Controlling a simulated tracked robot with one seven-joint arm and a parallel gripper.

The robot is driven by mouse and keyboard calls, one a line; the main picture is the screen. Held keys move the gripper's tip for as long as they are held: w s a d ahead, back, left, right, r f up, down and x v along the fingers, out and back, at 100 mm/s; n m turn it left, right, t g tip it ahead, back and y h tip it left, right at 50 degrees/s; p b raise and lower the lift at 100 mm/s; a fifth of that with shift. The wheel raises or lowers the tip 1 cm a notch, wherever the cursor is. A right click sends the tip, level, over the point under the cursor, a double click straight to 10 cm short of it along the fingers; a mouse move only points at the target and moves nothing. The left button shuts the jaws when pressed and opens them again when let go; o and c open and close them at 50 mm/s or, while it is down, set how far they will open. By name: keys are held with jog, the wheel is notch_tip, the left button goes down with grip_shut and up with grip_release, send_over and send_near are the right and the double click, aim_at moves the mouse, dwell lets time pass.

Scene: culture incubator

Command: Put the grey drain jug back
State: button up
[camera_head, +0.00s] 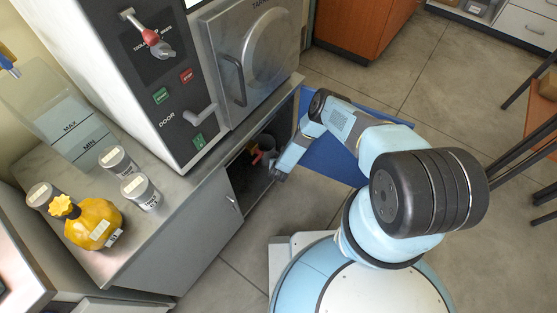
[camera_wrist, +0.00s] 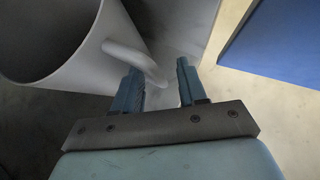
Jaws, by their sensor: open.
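The grey drain jug (camera_wrist: 112,32) fills the upper left of the wrist view, its wide round mouth facing the camera. In the head view my gripper (camera_head: 279,173) is low at the open cabinet under the machine. A small grey shape (camera_head: 268,158) beside it there seems to be the jug, partly hidden in the dark.
A red-handled part (camera_head: 256,157) shows inside the cabinet. A yellow flask (camera_head: 94,222), labelled pots and a clear tank stand on the bench.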

jog(key=shift+r, duration=0.1)
jog(key=v, duration=1.1)
jog(key=shift+s+r, duration=0.3)
